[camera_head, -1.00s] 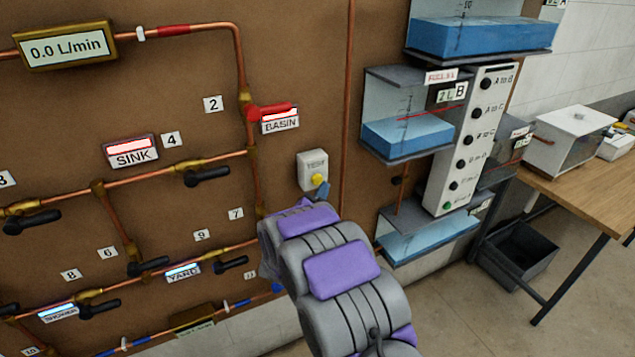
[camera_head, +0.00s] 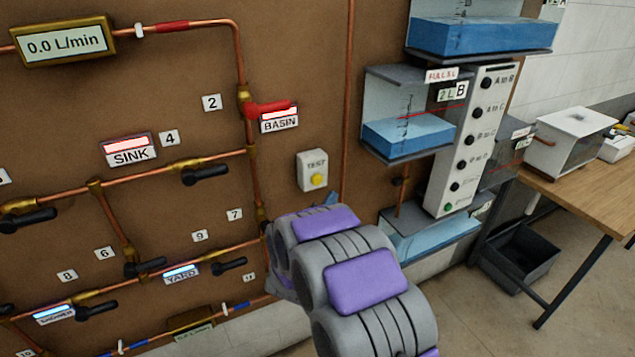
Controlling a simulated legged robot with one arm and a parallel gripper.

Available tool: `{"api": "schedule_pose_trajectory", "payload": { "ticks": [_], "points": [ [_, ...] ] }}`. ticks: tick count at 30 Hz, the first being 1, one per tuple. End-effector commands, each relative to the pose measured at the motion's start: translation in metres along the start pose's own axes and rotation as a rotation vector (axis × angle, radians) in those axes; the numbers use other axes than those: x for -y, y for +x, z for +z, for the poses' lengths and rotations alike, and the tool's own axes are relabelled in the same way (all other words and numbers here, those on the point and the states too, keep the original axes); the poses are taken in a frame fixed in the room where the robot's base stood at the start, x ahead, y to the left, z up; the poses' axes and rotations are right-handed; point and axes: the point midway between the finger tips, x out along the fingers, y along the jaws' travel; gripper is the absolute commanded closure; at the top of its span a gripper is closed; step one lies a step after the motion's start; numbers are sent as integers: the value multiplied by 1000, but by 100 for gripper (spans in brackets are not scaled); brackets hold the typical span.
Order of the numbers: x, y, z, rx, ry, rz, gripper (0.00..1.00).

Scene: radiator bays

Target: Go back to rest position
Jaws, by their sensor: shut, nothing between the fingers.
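My arm, grey with purple pads, reaches up from the bottom toward the pipe board. Only a small blue tip of my gripper (camera_head: 331,198) shows past the arm; the rest is hidden behind it. The gripper is shut and empty.
The brown board (camera_head: 300,60) carries copper pipes, black-handled valves and a red BASIN valve handle (camera_head: 268,107). Blue-filled tanks (camera_head: 408,138) and a white button panel (camera_head: 467,145) stand at right. A wooden table (camera_head: 590,185) and a dark bin (camera_head: 518,258) are further right.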

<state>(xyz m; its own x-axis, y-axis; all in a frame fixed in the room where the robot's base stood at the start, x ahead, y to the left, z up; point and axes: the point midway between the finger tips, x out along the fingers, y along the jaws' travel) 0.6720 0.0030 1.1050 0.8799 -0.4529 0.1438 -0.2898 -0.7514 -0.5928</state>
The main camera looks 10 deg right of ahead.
Motion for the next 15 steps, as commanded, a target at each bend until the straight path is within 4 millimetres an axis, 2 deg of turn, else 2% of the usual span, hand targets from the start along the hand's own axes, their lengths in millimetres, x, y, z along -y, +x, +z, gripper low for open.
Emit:
{"api": "schedule_pose_trajectory", "payload": {
  "ticks": [8, 11, 15],
  "points": [
    [2, 0, 1, 32, 3, 6, 100],
    [6, -1, 3, 114, 9, 19, 100],
    [16, -12, 8, 309, 5, 35, 100]
  ]
}}
